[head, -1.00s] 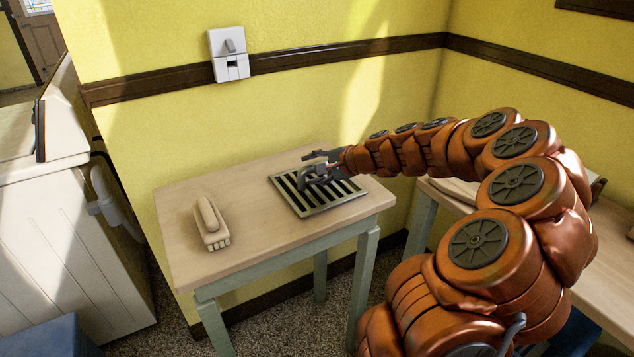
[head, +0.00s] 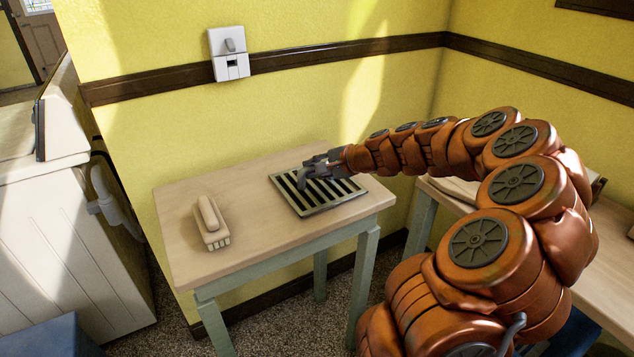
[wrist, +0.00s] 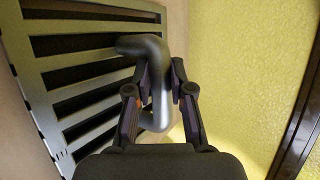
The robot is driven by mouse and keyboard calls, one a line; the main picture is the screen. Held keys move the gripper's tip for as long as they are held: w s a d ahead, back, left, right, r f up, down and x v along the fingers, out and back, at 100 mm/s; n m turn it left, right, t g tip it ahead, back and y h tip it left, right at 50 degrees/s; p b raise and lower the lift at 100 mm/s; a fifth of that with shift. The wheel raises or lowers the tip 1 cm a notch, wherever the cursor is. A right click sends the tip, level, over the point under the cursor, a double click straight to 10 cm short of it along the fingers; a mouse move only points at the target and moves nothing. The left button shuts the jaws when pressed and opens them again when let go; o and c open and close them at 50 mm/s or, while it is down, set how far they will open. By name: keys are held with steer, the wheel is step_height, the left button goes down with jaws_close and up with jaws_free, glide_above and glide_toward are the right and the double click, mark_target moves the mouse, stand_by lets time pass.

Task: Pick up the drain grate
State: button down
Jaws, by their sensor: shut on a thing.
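The drain grate (head: 320,194) is a flat, greenish-grey rectangular grate with dark slots. It lies on the small wooden-topped table in the head view. In the wrist view the grate (wrist: 85,68) fills the left side, and a curved grey metal handle (wrist: 157,95) rises by its edge. My gripper (head: 313,166) is over the grate's far part. In the wrist view the fingers of my gripper (wrist: 163,80) are closed on the handle from both sides. The grate appears flat on the table; where the handle joins it is partly hidden.
A pale brush (head: 211,224) lies on the left of the table (head: 260,245). A white switch plate (head: 229,54) is on the yellow wall behind. A white washer (head: 60,220) stands at the left, and another wooden table (head: 570,255) at the right.

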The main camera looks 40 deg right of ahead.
mark_target(315, 186)
steer(key=shift+r, duration=0.1)
stand_by(0.3)
steer(key=shift+r, duration=1.5)
steer(key=shift+s+r, duration=0.15)
steer(key=shift+r, duration=0.1)
steer(key=s+a+r+b, duration=0.1)
steer(key=s+a+b, duration=0.1)
steer(key=s, duration=1.3)
steer(key=shift+s+a+r, duration=0.15)
steer(key=shift+s+a, duration=0.05)
steer(key=shift+a, duration=0.45)
